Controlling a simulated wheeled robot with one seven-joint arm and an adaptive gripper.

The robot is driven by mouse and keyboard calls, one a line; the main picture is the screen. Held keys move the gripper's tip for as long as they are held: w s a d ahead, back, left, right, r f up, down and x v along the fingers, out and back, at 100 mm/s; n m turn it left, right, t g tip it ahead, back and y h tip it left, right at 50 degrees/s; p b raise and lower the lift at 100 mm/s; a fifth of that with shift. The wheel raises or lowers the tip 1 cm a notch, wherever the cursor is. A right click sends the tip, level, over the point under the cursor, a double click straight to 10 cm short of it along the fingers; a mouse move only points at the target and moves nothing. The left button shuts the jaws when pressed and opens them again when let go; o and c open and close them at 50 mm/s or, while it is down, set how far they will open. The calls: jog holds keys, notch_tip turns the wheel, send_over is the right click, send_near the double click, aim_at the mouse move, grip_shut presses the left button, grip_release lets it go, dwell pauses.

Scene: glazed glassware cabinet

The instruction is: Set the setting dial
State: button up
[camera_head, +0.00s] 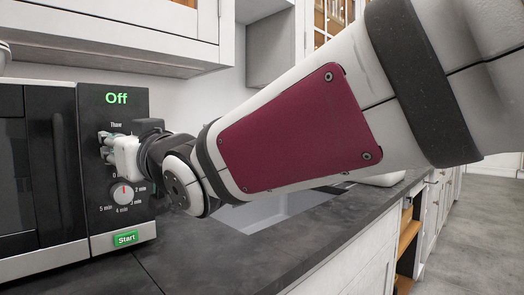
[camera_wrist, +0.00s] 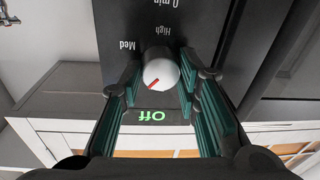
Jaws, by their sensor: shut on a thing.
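The setting dial (camera_wrist: 160,72) is a round pale knob with a red mark, between my gripper's fingers in the wrist view. "High" and "Med" show beside it, upside down. Its red mark points to the lower left of that picture, not at either word. My gripper (camera_wrist: 158,88) is shut on this dial. In the head view my gripper (camera_head: 112,150) is at the upper part of the black microwave panel (camera_head: 92,215) and hides the dial. The display (camera_head: 117,98) reads "Off" in green; it also shows in the wrist view (camera_wrist: 151,116).
A lower dial (camera_head: 122,194) with minute marks is just below my gripper. A green "Start" button (camera_head: 125,239) is under it. The dark worktop (camera_head: 230,260) and a sink (camera_head: 270,212) lie to the right. White wall cabinets (camera_head: 120,35) hang above.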

jog(key=shift+n+g+b, duration=0.3)
jog(key=shift+n+b, duration=0.45)
jog(key=shift+n, duration=3.15)
jog(key=o, duration=1.2)
jog(key=shift+c, duration=0.2)
jog(key=v, duration=1.2)
jog(key=shift+r, duration=0.25)
